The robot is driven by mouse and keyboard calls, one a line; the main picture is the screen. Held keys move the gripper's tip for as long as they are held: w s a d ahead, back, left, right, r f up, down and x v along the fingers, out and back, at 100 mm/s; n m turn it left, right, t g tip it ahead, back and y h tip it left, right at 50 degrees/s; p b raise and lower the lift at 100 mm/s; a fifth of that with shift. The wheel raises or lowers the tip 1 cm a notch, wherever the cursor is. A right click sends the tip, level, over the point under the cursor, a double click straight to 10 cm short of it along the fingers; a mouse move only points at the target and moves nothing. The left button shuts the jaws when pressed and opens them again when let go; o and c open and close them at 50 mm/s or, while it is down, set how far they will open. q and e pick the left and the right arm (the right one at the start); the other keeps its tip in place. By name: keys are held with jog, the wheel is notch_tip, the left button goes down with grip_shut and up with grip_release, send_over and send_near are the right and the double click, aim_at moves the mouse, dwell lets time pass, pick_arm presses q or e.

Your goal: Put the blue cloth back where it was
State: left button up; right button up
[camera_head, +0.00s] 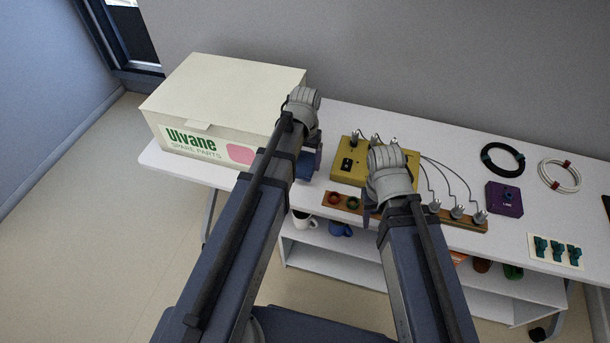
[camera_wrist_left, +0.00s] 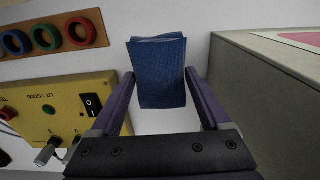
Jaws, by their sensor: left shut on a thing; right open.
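The blue cloth (camera_wrist_left: 158,70) is a folded dark-blue piece between the fingers of my left gripper (camera_wrist_left: 160,78) in the left wrist view. That gripper is shut on it, above the white table between the yellow box and the cream carton. In the head view the cloth (camera_head: 306,167) is mostly hidden by my left arm, beside the carton's right side. Whether it touches the table is unclear. My right gripper (camera_head: 370,207) is open near the table's front edge, in front of the yellow box, its fingers largely hidden by the wrist.
The cream carton (camera_head: 226,85) stands at the table's left end. The yellow box (camera_head: 346,160) with a switch and cables stands behind a wooden strip (camera_head: 337,200) with coloured rings. A purple box (camera_head: 503,198) and cable coils lie right. A shelf below holds mugs.

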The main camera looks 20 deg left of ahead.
aim_at(305, 163)
pick_arm(q)
jog(key=shift+f+b, duration=1.75)
jog(key=shift+f, duration=0.15)
jog(key=shift+f, duration=0.1)
jog(key=o, duration=1)
jog(key=shift+o, duration=0.2)
notch_tip(305, 163, up, 12)
jog(key=p, duration=1.2)
jog(key=shift+r, duration=0.2)
jog(key=s+d+m+y, duration=0.1)
jog(key=s+d+m, duration=0.2)
jog(key=s+d, duration=0.7)
jog(key=s, duration=0.4)
jog(key=shift+d, duration=0.25)
